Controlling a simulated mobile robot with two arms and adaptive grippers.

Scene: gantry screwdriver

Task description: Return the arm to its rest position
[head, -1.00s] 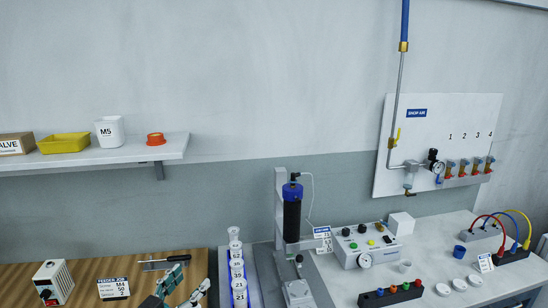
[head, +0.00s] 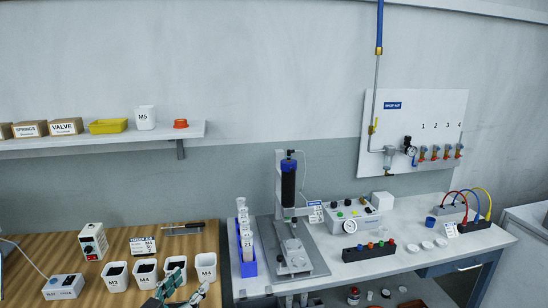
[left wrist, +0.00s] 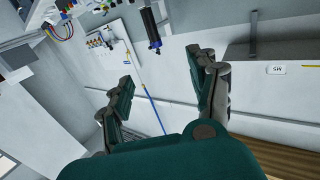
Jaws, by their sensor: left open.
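My left gripper (head: 180,290) shows at the bottom of the head view, in front of the white cups on the wooden bench. In the left wrist view its two green fingers (left wrist: 165,85) stand wide apart with nothing between them. That view is tilted and shows the wall, the valve panel (left wrist: 112,50) and the blue-capped cylinder (left wrist: 151,30) beyond the fingers. My right gripper does not show in any view.
White cups (head: 205,263) stand on the wooden bench (head: 75,244) close to my left gripper. A blue rack of tubes (head: 247,262) and a press stand (head: 290,240) are right of it. A shelf (head: 90,139) with boxes hangs above. The air over the bench is clear.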

